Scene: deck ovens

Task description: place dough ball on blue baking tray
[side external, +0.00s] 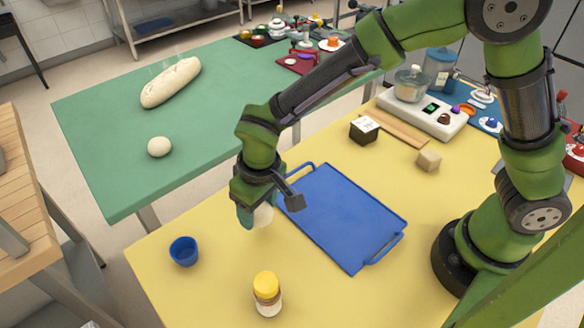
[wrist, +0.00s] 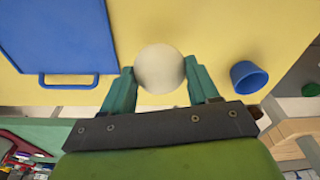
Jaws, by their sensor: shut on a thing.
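My gripper (wrist: 160,88) is shut on a pale round dough ball (wrist: 160,68), held between its two green fingers in the wrist view. In the side external view the held dough ball (side external: 263,215) shows partly behind the gripper (side external: 254,214), just left of the tray. I cannot tell its exact height over the yellow table. The blue baking tray (side external: 345,215) lies flat and empty on the yellow table, with a handle at each end. In the wrist view the tray (wrist: 58,35) is at upper left, apart from the ball. Another dough ball (side external: 159,147) rests on the green table.
A blue cup (side external: 184,251) and a yellow-capped jar (side external: 267,293) stand on the yellow table (side external: 210,290). A long loaf (side external: 171,82) lies on the green table (side external: 215,130).

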